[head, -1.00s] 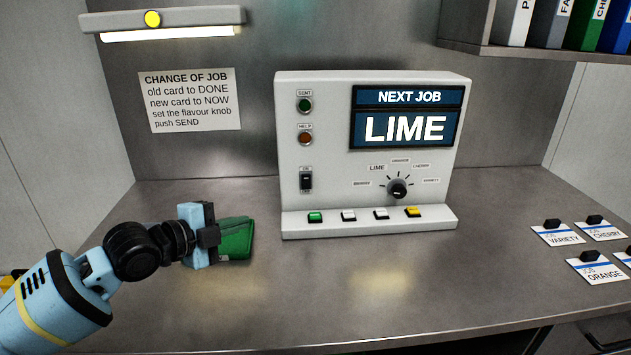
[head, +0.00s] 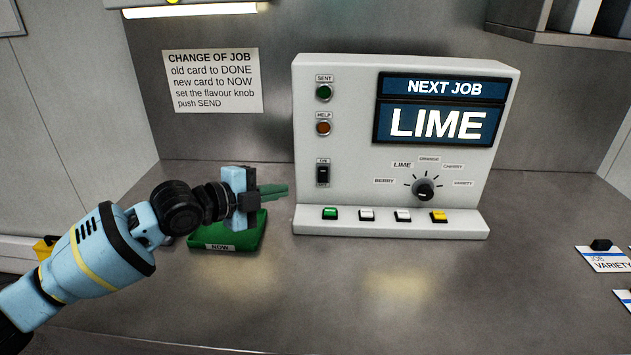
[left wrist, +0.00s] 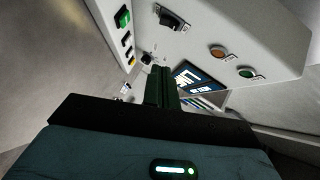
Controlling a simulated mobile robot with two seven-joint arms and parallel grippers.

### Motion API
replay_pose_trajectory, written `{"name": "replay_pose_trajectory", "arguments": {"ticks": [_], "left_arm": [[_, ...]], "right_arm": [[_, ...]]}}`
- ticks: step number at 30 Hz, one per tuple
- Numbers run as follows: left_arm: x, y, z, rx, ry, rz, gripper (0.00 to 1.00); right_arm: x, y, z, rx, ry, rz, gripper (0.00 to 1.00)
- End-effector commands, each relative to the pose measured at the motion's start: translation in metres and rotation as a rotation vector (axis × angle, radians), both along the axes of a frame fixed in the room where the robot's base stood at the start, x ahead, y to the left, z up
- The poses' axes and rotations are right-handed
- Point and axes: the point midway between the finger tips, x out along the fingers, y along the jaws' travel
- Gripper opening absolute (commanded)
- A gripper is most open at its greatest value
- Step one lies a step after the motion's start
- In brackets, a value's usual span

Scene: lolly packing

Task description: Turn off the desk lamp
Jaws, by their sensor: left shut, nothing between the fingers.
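The desk lamp (head: 195,11) is a lit bar on the back wall at the top left of the head view, cut off by the frame's top edge. A sliver of its yellow button (head: 172,1) shows there. My left gripper (head: 284,189) is shut and empty, its green fingers pointing right toward the grey console (head: 345,75), well below the lamp. The fingers also show in the left wrist view (left wrist: 160,85), pointing at the console. The console's black rocker switch (head: 322,174) also shows in the left wrist view (left wrist: 172,20). My right gripper is out of view.
A green NOW holder (head: 225,237) lies just under my left gripper. The console has a flavour knob (head: 424,190) and several small buttons along its base. A VARIETY card (head: 605,260) lies at the right. The front of the counter is clear.

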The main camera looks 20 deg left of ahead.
Motion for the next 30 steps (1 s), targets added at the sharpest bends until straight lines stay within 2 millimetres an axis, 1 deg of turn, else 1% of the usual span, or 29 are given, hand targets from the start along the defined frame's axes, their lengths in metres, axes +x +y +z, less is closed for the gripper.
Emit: {"name": "replay_pose_trajectory", "arguments": {"ticks": [5,8,15,22,24,30], "left_arm": [[0.008,-0.005,-0.002,-0.002,0.0,0.001,0.0],[0.019,-0.012,-0.004,-0.004,0.0,-0.001,0.0],[0.053,-0.032,-0.015,-0.004,0.0,0.0,0.0],[0.084,-0.051,-0.024,-0.004,0.0,-0.001,0.0],[0.092,-0.048,-0.03,-0.001,0.002,0.002,0.0],[0.11,-0.043,-0.038,-0.001,0.002,0.001,0.0]], "right_arm": [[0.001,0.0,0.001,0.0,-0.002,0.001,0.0],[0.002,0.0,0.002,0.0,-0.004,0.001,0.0],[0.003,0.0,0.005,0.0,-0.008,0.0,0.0],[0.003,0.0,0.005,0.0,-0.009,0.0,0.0],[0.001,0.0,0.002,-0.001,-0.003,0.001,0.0],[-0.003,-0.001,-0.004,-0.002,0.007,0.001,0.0]]}}
